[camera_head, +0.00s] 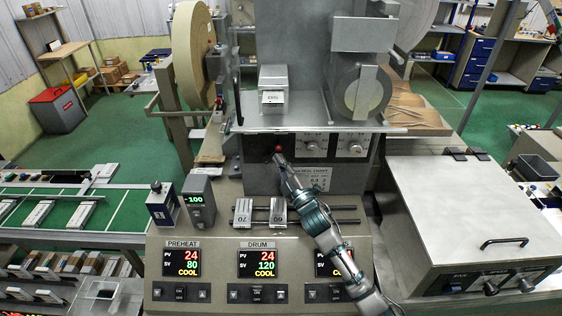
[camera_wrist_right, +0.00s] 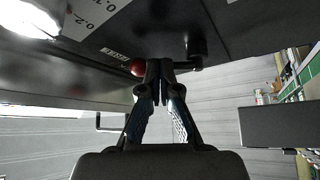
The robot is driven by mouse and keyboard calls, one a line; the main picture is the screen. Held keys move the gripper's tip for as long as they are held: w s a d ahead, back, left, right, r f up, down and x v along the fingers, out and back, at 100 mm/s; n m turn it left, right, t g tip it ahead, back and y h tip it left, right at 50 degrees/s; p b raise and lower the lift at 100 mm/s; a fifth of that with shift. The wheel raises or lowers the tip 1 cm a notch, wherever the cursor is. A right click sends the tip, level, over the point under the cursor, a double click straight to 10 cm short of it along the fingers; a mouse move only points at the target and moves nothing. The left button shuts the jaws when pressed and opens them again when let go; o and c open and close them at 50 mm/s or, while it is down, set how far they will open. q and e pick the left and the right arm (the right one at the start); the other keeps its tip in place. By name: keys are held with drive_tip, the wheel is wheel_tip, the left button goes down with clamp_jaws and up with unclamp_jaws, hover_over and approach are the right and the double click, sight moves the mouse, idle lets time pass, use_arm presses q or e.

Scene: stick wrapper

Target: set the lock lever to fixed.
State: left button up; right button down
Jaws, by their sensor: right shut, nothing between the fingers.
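The lock lever's red ball knob (camera_head: 278,149) shows on the dark front panel under the machine's shelf. In the right wrist view the red knob (camera_wrist_right: 138,67) is just left of my fingertips, and a black pivot post (camera_wrist_right: 197,48) stands to their right. The lever's arm between them is partly hidden behind the fingers. My right gripper (camera_head: 281,160) is shut and empty, with its tips at or very near the lever; I cannot tell whether they touch. It also shows in the wrist view (camera_wrist_right: 158,70). My left gripper is out of view.
Two dials (camera_head: 312,145) sit right of the lever. The metal shelf (camera_head: 320,112) overhangs the panel. Below are the sliding rail blocks (camera_head: 278,211) and the control console (camera_head: 217,292). A grey lidded box (camera_head: 465,215) stands at the right.

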sight(267, 156)
use_arm(q)
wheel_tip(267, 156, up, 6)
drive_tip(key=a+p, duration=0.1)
drive_tip(key=p, duration=0.5)
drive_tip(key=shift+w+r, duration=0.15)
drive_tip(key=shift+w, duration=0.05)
use_arm(e)
drive_tip(key=shift+a+r+n+g, duration=0.15)
drive_tip(key=shift+a+r+n, duration=0.25)
drive_tip(key=shift+a, duration=0.3)
drive_tip(key=shift+a+r+n+g, duration=0.25)
drive_tip(key=shift+a+r, duration=0.1)
drive_tip(key=shift+a, duration=0.4)
drive_tip(key=shift+a+r+n+g, duration=0.1)
drive_tip(key=shift+a+r+n, duration=0.3)
drive_tip(key=shift+a, duration=0.3)
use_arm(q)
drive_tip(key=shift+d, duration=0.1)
use_arm(e)
drive_tip(key=shift+d, duration=0.15)
use_arm(q)
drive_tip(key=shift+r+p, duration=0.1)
drive_tip(key=shift+p, duration=0.2)
use_arm(e)
drive_tip(key=shift+d, duration=0.1)
